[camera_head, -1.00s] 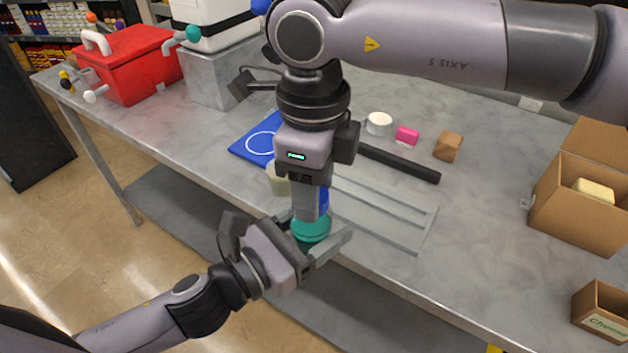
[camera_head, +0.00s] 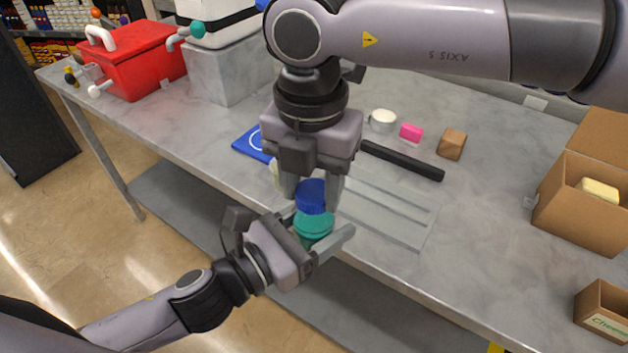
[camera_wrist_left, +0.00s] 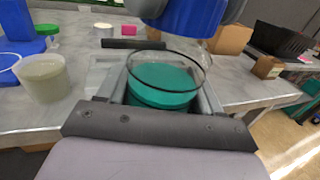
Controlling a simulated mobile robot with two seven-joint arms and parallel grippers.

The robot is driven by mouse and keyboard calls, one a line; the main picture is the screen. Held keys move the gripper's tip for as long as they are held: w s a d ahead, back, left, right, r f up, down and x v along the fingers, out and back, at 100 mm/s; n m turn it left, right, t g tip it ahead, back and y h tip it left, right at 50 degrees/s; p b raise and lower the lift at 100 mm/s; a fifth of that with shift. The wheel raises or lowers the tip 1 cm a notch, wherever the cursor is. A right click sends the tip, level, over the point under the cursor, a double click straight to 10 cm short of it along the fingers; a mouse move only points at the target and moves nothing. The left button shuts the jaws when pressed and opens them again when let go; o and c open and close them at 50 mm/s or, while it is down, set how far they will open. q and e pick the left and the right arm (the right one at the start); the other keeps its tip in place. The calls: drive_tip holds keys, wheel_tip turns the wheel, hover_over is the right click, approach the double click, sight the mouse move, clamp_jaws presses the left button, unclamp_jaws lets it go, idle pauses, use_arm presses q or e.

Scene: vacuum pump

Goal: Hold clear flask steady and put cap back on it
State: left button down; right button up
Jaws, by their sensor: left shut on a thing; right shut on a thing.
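The clear flask (camera_head: 314,224) with teal contents is held by my left gripper (camera_head: 313,232), whose fingers are shut around it in front of the table edge. In the left wrist view the flask (camera_wrist_left: 165,82) shows an open round rim. My right gripper (camera_head: 312,194) points down from above and is shut on the blue cap (camera_head: 312,197). The cap is just above the flask mouth. In the left wrist view the cap (camera_wrist_left: 188,16) is over the far side of the rim, with a small gap visible. Whether they touch elsewhere is hidden.
A pale cup (camera_wrist_left: 43,78) stands on the table near the flask. A grey grooved tray (camera_head: 400,222), a black bar (camera_head: 402,161), a white round container (camera_head: 382,120), a pink block (camera_head: 411,131) and a brown block (camera_head: 452,144) lie behind. Cardboard boxes are at the right.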

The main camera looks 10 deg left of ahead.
drive_tip(key=m, duration=0.5)
drive_tip(key=shift+a, duration=0.1)
drive_tip(key=m, duration=0.3)
drive_tip(key=shift+w+m, duration=0.1)
drive_tip(key=shift+m, duration=0.2)
drive_tip(key=o, duration=1)
drive_tip(key=shift+r, duration=2.3)
drive_tip(key=shift+c, duration=0.3)
